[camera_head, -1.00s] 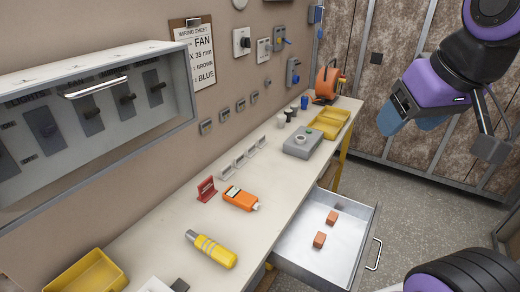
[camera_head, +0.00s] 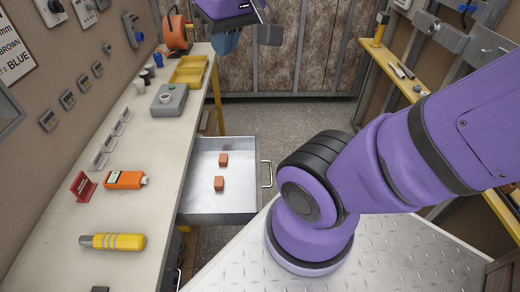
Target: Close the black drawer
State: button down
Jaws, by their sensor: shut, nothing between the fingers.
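An open drawer (camera_head: 247,205) with a pale metal inside sticks out to the right from under the workbench. It has a bar handle (camera_head: 267,174) on its front, and two small orange-brown blocks (camera_head: 219,183) lie inside. The drawer's outer front colour cannot be made out. A dark front with a handle (camera_head: 179,279) shows lower down, partly hidden by the bench. My gripper (camera_head: 226,42) is partly in view at the top, beyond and above the drawer and apart from it. It is shut and empty.
The workbench (camera_head: 142,150) carries an orange meter (camera_head: 125,180), a yellow tool (camera_head: 113,241), a grey box (camera_head: 168,100) and yellow trays (camera_head: 188,71). A yellow-edged shelf (camera_head: 408,84) runs along the right. Grey floor (camera_head: 290,118) is clear beyond the drawer.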

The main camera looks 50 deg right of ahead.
jog(key=w+d+f+m+g+y, duration=0.2)
jog(key=w+d+f+m+y, duration=0.35)
jog(key=d+f, duration=0.55)
jog(key=w+d+f+m+g+y, duration=0.25)
jog(key=w+d+f+m, duration=0.35)
jog(key=w+d+f, duration=0.4)
jog(key=s+d+f+m+t+y, duration=0.1)
jog(key=s+d+f+m+t, duration=0.35)
jog(key=f, duration=0.65)
jog(key=s+d+f+m+t+y, duration=0.2)
jog(key=s+d+f+m+t, duration=0.25)
jog(key=f, duration=0.75)
jog(key=s+d+f+m+t+y, duration=0.1)
jog(key=s+d+f+m+t, duration=0.4)
jog(key=f, duration=0.6)
jog(key=x, duration=1.3)
jog(key=shift+w+f+m, duration=0.2)
jog(key=shift+w+m, duration=0.25)
jog(key=shift+w+d+g, duration=0.1)
jog(key=shift+g, duration=0.15)
